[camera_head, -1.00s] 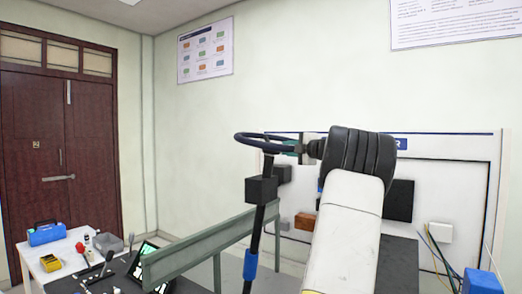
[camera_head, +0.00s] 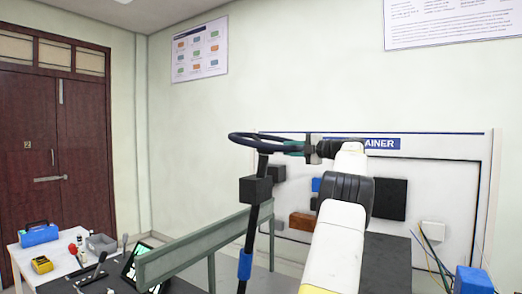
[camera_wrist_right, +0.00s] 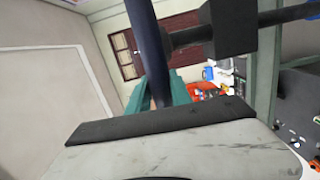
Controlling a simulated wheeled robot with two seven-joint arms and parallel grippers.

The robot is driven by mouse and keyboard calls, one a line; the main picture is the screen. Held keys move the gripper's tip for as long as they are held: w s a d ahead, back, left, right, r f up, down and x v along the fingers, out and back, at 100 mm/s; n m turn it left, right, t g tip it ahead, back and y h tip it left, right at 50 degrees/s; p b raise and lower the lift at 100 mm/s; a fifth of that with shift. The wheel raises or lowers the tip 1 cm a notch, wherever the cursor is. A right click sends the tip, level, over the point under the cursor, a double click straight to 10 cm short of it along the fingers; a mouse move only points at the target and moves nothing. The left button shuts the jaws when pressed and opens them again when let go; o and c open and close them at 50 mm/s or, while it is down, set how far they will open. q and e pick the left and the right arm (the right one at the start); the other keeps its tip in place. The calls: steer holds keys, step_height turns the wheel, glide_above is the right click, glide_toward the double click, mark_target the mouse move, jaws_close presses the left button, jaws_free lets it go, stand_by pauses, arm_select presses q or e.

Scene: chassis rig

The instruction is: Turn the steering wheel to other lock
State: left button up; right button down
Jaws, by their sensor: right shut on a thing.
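The steering wheel (camera_head: 243,135) is a dark ring seen nearly edge-on near the middle of the head view. It sits on top of a black steering column (camera_head: 252,225) with a black box and a blue sleeve on it. My right gripper (camera_head: 306,148) is at the right side of the wheel, shut on its rim. In the right wrist view the teal fingers (camera_wrist_right: 160,92) stand on both sides of the dark blue rim (camera_wrist_right: 147,45). How far the wheel is turned cannot be told. My left gripper is out of view.
A green-grey rail (camera_head: 205,243) runs left of the column. A white panel (camera_head: 440,148) with black boxes stands behind. A white table (camera_head: 28,262) with a blue case and small tools is at lower left. Loose wires (camera_head: 432,255) hang at the right.

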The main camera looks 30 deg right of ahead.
steer(key=shift+d+r, duration=0.1)
steer(key=shift+r, duration=0.05)
steer(key=c, duration=1.2)
jaws_free()
steer(key=shift+o, duration=0.2)
steer(key=v, duration=0.8)
